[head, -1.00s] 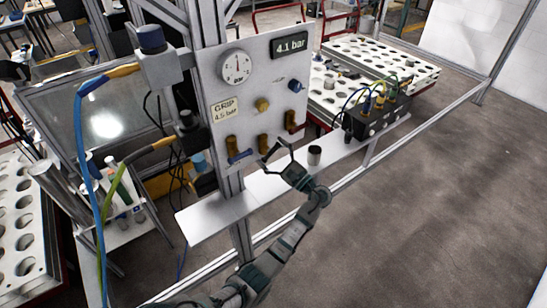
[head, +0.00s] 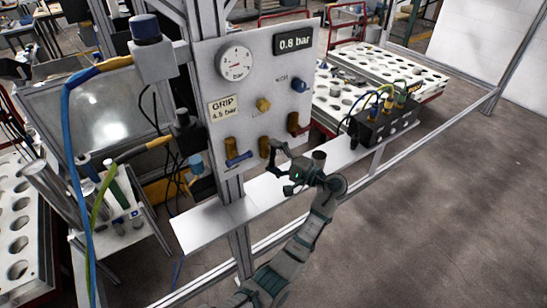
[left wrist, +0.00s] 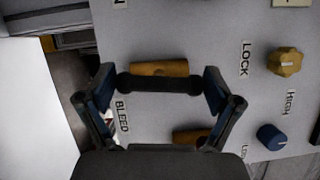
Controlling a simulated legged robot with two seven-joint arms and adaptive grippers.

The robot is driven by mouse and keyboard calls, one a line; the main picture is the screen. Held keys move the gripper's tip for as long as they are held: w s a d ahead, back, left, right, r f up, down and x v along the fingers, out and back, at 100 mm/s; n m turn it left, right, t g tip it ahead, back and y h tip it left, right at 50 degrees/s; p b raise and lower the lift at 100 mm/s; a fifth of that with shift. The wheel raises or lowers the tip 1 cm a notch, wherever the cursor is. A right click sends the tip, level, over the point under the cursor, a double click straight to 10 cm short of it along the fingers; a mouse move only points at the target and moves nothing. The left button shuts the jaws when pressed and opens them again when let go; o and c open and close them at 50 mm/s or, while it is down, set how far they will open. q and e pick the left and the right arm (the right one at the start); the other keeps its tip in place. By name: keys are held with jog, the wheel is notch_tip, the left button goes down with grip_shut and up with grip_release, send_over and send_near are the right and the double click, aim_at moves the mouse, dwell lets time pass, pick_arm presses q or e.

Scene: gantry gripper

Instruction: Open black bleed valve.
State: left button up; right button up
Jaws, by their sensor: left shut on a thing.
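The black bleed valve has a black bar handle (left wrist: 160,85) in front of a brass body (left wrist: 160,68), beside the BLEED label (left wrist: 122,115). In the left wrist view the handle lies crosswise, along the brass body. My left gripper (head: 273,152) is at the middle brass valve (head: 264,147) low on the panel. Its fingers close on the two ends of the handle. In the head view the gripper hides most of the handle. The pressure display (head: 294,40) reads 0.8 bar, above right of a round gauge (head: 236,62). My right gripper is not in view.
A blue-handled valve (head: 238,159) is left of the gripper and a red-handled one (head: 294,122) is right. A yellow knob (head: 263,104) and blue knob (head: 299,85) sit above.

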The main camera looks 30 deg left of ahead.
pick_arm(q)
jog(key=shift+w+f+n+h, duration=0.1)
jog(key=shift+n+h, duration=0.2)
jog(key=shift+n, duration=0.2)
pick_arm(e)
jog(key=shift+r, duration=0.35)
pick_arm(q)
jog(key=o, duration=0.8)
jog(key=shift+o, duration=0.2)
jog(key=shift+w+f, duration=0.1)
jog(key=shift+w, duration=0.05)
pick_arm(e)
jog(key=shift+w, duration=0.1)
